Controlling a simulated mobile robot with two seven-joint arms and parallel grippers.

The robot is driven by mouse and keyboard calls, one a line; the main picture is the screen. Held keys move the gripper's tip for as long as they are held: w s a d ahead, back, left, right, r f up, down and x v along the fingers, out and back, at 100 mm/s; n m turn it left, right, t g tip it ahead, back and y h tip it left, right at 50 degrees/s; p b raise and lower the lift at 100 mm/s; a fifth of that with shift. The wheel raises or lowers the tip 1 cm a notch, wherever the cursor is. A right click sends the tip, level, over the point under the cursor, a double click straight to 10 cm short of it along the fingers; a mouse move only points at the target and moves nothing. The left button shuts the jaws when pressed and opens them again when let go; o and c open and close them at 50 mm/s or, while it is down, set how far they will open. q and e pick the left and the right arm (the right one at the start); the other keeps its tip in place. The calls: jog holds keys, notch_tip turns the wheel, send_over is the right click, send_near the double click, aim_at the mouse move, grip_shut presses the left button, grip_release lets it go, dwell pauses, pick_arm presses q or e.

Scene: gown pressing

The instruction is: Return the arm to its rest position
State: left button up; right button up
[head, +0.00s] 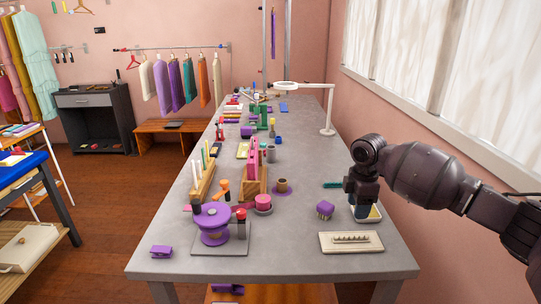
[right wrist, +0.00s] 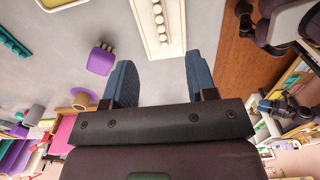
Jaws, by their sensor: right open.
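My right arm reaches in from the right edge of the head view. Its dark gripper (head: 362,210) hangs over the right side of the grey table (head: 290,256), in front of a pale dish with a yellow inside (head: 376,214). In the right wrist view the two blue-grey fingers of the gripper (right wrist: 161,78) stand wide apart with nothing between them. A cream board with a row of round knobs (right wrist: 162,25) lies beyond the fingertips; it also shows in the head view (head: 332,245).
A purple cushion with pins (head: 325,210) and a teal comb-like strip (head: 332,184) lie left of the gripper. A white lamp (head: 329,118) stands further back. A purple spool stand (head: 213,225) is at the front left. The table's front middle is clear.

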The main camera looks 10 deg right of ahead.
jog(key=w+a+r+m+t+y, duration=0.1)
jog(key=w+a+r+m+t, duration=0.25)
jog(key=w+a+t, duration=0.4)
jog(key=s+a+f+m+t+y, duration=0.2)
jog(key=s+a+f+t+y, duration=0.1)
jog(key=s+a+f+t, duration=0.3)
jog(key=s+d+f+m+h, duration=0.1)
jog(key=s+f+m, duration=0.2)
jog(key=s+f, duration=0.4)
jog(key=s+d+f+m+g+h, duration=0.1)
jog(key=s+f+m, duration=0.1)
jog(key=s+f, duration=0.5)
jog(key=s+d+f+m+g+h, duration=0.1)
jog(key=s+f, duration=0.6)
jog(key=s, duration=1)
jog(key=m+h, duration=0.1)
jog(key=m, duration=0.1)
jog(key=shift+m, duration=0.35)
